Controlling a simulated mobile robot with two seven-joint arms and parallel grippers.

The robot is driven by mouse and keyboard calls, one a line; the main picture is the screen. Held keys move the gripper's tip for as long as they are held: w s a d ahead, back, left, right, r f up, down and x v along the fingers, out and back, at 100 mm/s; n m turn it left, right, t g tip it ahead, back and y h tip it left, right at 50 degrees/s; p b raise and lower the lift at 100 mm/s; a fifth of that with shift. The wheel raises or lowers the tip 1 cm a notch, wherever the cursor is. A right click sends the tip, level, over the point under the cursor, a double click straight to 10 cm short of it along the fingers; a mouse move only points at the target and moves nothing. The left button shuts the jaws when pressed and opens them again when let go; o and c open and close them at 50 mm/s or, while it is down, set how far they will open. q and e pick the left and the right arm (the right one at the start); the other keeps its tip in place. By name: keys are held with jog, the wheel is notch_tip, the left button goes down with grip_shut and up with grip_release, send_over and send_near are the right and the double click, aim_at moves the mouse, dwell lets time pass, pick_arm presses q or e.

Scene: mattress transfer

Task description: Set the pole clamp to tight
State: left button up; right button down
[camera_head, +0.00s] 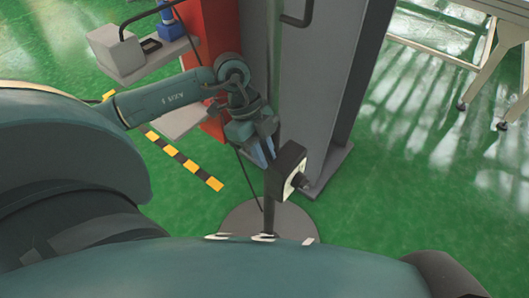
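A dark boxy clamp (287,166) with a pale face and a dark knob (303,181) on its right side sits at the middle of the view. A thin dark pole (268,217) shows below it, above a round grey base (237,219) on the floor. My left gripper (264,152) is just left of the clamp, fingers pointing down. I cannot tell whether it touches the clamp or how far the fingers are apart. My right gripper is not in view. The knob's setting is too small to read.
A grey upright cabinet or column (340,80) stands right behind the clamp, with a red column (209,40) to its left. A grey shelf (125,65) juts out at upper left. A wheeled table (500,70) stands at upper right. Green floor (420,180) is clear at right.

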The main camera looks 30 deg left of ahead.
pick_arm(q)
grip_shut()
dwell(0.4)
